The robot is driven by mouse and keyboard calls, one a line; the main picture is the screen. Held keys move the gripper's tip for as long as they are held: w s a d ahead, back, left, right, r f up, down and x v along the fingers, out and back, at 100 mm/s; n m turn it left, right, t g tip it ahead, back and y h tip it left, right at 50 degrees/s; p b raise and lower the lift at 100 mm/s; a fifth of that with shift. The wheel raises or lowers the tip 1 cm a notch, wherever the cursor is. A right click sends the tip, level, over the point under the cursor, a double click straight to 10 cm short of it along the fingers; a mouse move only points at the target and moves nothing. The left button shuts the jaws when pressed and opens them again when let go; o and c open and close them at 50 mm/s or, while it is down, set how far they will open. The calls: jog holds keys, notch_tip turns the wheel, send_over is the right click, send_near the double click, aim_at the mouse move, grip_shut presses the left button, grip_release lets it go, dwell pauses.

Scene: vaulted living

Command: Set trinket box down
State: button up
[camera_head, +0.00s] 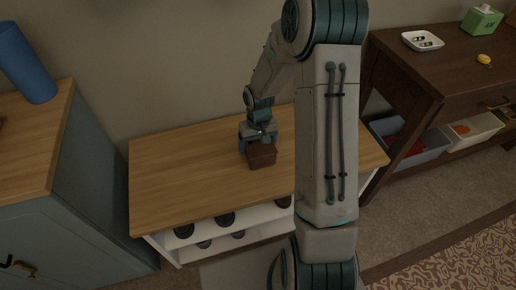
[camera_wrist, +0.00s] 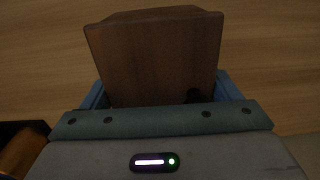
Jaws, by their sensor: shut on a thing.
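The trinket box (camera_head: 262,155) is a small brown wooden box. My gripper (camera_head: 257,140) is shut on it, over the wooden top of a low white cabinet (camera_head: 185,180). In the wrist view the box (camera_wrist: 155,55) fills the upper middle, between the blue fingers of my gripper (camera_wrist: 160,95). The box's lower side is hidden, so I cannot tell whether it touches the top or hangs just above it.
The cabinet top is bare around the box, with most room to the left. A blue-grey cabinet with a blue cylinder (camera_head: 26,62) stands at left. A dark wooden table (camera_head: 450,65) at right holds a white tray (camera_head: 422,41), a green box (camera_head: 481,20) and a yellow item (camera_head: 484,59).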

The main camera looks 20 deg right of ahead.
jog(key=shift+f, duration=0.55)
jog(key=shift+f, duration=0.2)
jog(key=o, duration=1.1)
jog(key=shift+c, duration=0.2)
